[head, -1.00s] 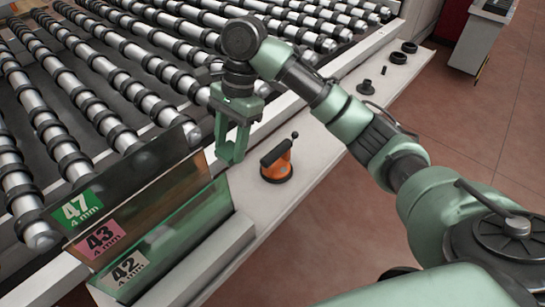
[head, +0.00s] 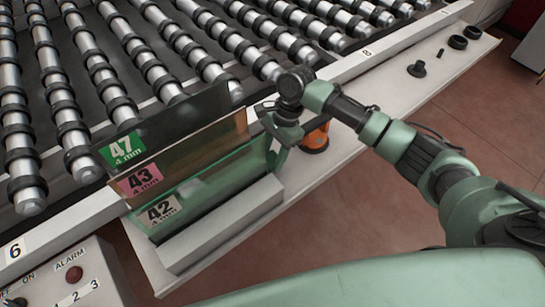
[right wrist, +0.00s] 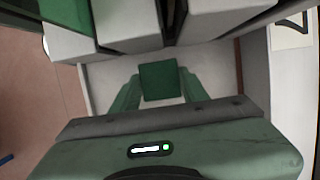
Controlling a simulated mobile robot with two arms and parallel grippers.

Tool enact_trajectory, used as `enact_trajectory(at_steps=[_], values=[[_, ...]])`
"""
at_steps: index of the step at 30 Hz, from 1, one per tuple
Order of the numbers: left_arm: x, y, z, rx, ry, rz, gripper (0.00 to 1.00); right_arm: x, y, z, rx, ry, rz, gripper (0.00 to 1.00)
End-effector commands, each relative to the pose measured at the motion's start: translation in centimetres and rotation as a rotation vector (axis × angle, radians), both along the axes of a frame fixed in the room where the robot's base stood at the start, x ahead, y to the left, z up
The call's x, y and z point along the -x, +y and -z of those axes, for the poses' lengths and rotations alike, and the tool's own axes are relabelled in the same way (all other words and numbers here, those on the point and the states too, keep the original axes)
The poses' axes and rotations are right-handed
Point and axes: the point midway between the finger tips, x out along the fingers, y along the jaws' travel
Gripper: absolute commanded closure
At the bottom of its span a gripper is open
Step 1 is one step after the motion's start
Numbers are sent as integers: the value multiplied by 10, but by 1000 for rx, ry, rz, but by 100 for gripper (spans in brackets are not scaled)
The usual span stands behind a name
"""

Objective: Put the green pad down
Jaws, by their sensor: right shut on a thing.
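My right gripper (right wrist: 160,90) is shut on the green pad (right wrist: 161,80), a small dark green square held between the two fingertips in the right wrist view. In the head view my right gripper (head: 274,140) is at the right end of the rack of glass panes, low over the white ledge (head: 335,167). The pad cannot be made out there. Whether the pad touches the ledge is unclear. My left gripper is not in view.
Glass panes labelled 47 (head: 122,149), 43 (head: 140,180) and 42 (head: 161,211) stand beside the gripper. An orange tool with a black handle (head: 317,138) is close behind it. Black round parts (head: 417,69) lie further along the ledge. A roller bed (head: 190,50) lies behind.

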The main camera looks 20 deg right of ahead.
Motion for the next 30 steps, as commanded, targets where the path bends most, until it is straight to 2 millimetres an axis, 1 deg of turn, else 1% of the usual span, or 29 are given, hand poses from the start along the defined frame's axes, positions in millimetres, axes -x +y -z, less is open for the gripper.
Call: enact_trajectory(at_steps=[1,4,14,15,17,18,27,30], values=[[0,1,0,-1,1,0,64,1,0,7,0,2,-1,93],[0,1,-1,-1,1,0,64,0,0,15,0,1,0,93],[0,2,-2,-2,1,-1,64,0,0,17,0,0,-1,93],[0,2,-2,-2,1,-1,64,0,0,18,0,0,-1,53],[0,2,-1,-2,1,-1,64,0,0,18,0,-1,-1,36],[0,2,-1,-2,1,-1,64,0,0,18,0,-1,-1,34],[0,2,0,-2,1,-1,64,0,0,17,0,-1,-1,34],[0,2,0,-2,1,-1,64,-1,-2,10,-1,-3,0,34]])
